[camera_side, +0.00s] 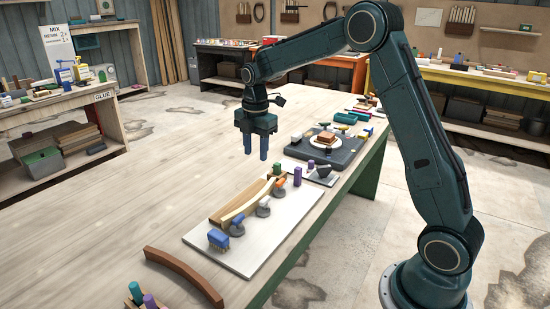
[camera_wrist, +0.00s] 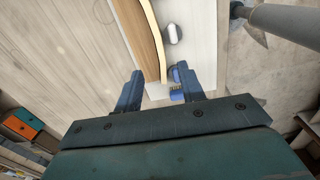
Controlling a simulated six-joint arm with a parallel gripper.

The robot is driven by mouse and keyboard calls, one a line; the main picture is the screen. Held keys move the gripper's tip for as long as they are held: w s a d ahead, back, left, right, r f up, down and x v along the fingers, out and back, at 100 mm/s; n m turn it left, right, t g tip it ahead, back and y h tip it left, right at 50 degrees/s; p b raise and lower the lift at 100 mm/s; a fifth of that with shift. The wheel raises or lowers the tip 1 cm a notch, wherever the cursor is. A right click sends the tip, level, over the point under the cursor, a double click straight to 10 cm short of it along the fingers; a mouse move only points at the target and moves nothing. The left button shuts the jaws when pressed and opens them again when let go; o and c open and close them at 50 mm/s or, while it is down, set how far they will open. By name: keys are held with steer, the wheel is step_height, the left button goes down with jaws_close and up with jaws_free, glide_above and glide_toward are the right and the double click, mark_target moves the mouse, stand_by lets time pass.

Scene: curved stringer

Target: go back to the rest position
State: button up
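My gripper (camera_side: 256,154) is in the air above the wooden table, beyond the far end of the white board (camera_side: 215,252). Its two blue fingers stand apart with nothing between them; they also show apart in the wrist view (camera_wrist: 159,70). On the board a brown curved wooden form (camera_side: 235,204) lies with a pale strip (camera_side: 245,204) along its side. Both also run up the wrist view, the form (camera_wrist: 137,35) left of the strip. Grey clamps with coloured handles (camera_side: 264,208) stand beside the strip. A blue block-shaped brush (camera_side: 218,239) is at the board's near end.
A dark flat slab (camera_side: 340,152) with a plate and brown block on it is right of my gripper. A curved brown piece (camera_side: 185,276) and coloured cylinders (camera_side: 140,296) lie at the near edge. The table's left side is clear.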

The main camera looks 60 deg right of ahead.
steer(key=s+a+r+m+t, duration=0.1)
steer(key=s+a+r+m, duration=0.3)
steer(key=s+r, duration=0.25)
steer(key=s+a+r+m+t, duration=0.2)
steer(key=s+a+r+m, duration=0.25)
steer(key=s, duration=0.35)
steer(key=s+a+f+m+t, duration=0.1)
steer(key=s+a+m+t, duration=0.1)
steer(key=s+m, duration=0.7)
steer(key=s+a, duration=0.1)
steer(key=s, duration=0.6)
steer(key=shift+s, duration=0.15)
steer(key=shift+f, duration=0.1)
